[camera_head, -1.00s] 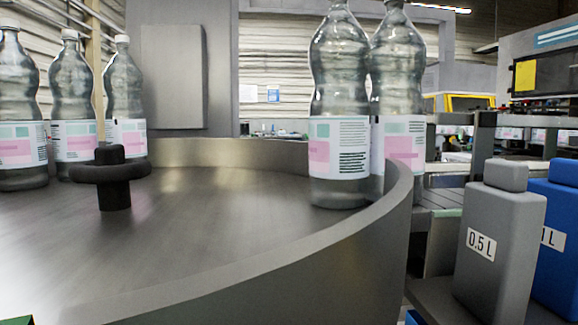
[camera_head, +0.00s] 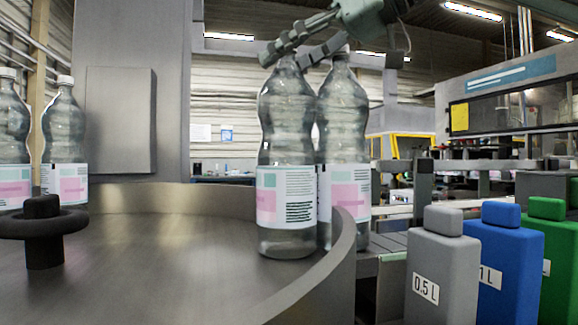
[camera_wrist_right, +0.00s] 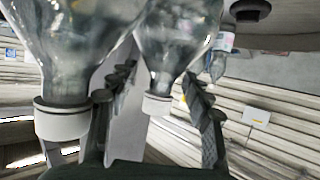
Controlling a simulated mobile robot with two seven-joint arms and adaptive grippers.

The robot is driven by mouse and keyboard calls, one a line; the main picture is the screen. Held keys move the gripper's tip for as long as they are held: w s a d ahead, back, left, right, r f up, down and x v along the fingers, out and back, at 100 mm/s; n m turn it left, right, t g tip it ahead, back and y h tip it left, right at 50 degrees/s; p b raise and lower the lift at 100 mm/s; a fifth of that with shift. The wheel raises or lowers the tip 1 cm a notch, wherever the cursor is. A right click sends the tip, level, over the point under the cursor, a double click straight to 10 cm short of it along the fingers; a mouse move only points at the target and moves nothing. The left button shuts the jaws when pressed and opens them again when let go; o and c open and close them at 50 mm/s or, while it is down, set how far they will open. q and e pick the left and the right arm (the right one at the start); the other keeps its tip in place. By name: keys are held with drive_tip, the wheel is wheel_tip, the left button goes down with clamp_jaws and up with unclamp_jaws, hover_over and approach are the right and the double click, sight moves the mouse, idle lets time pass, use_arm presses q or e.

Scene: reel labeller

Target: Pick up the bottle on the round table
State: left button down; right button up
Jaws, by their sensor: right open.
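Two clear bottles with pink, white and teal labels stand upright, close together, at the right rim of the round table (camera_head: 150,270). The front bottle (camera_head: 286,150) is left of the rear bottle (camera_head: 345,150) in the head view. My right gripper (camera_head: 284,57) comes from the upper right, open at the bottle tops. In the right wrist view, which is upside down, a bottle's neck and white cap (camera_wrist_right: 157,104) sit between the open fingers; this appears to be the front bottle. The other bottle's cap (camera_wrist_right: 62,118) is outside the left finger. My left gripper is not in view.
More bottles (camera_head: 64,135) stand at the table's left. A dark knob (camera_head: 43,230) rises from the table. Grey (camera_head: 440,270), blue (camera_head: 505,265) and green (camera_head: 550,250) canisters stand at the right. The raised table rim (camera_head: 345,245) curves beside the bottles.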

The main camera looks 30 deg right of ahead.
drive_tip(key=shift+c, duration=0.6)
drive_tip(key=shift+f, duration=0.1)
clamp_jaws()
drive_tip(key=shift+r, duration=0.2)
